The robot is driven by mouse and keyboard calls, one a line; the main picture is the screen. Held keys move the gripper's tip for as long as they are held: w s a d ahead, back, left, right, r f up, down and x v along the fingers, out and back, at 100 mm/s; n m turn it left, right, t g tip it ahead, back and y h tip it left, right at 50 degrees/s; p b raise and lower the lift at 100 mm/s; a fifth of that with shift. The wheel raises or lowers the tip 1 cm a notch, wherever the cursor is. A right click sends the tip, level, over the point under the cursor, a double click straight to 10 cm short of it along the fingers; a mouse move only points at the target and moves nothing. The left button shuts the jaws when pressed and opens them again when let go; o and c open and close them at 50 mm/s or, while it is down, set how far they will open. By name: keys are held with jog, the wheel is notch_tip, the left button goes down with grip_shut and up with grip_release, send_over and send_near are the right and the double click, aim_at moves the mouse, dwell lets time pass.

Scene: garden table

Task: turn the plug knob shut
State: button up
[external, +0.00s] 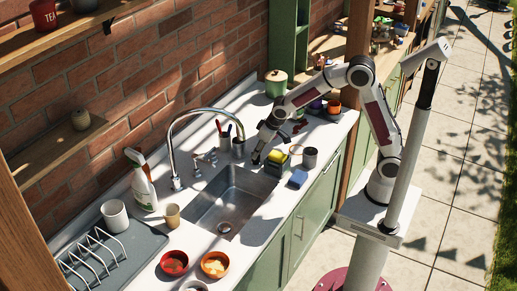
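The steel sink (205,207) is set in the white counter, with a round drain (224,227) in its floor. A tall curved tap (174,150) stands at its back left, with small metal handles (206,158) beside it. I cannot make out which small fitting is the plug knob, or how it is turned. My gripper (257,157) points down above the counter at the sink's back right corner, apart from the tap. It is small and dark here, so whether its fingers are open or shut is unclear. I see nothing held in it.
A yellow-green block (277,157), a grey canister (309,158) and a blue sponge (298,178) are close to the right of my gripper. A utensil cup (238,147) stands behind it. A spray bottle (144,190), mug (115,216) and bowls (215,265) are left and in front.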

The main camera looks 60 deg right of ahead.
jog(key=v, duration=1.2)
dwell(0.8)
jog(key=shift+n+g, duration=0.5)
jog(key=shift+g, duration=0.2)
jog(key=s, duration=0.1)
jog(key=s+d+f, duration=0.1)
jog(key=s, duration=0.1)
jog(key=s+f, duration=0.1)
jog(key=s, duration=0.1)
jog(key=shift+s+d, duration=0.2)
jog(key=shift+d, duration=0.05)
jog(key=s+d+r, duration=0.1)
jog(key=s+d, duration=0.2)
jog(key=s, duration=0.4)
jog(key=s+d+r+m+t, duration=0.1)
jog(key=s+d+r, duration=0.1)
jog(key=s, duration=0.5)
jog(key=s+d+r+m+t, duration=0.1)
jog(key=s+d+r, duration=0.1)
jog(key=s+d, duration=0.3)
jog(key=shift+s+r, duration=0.25)
jog(key=shift+s, duration=0.85)
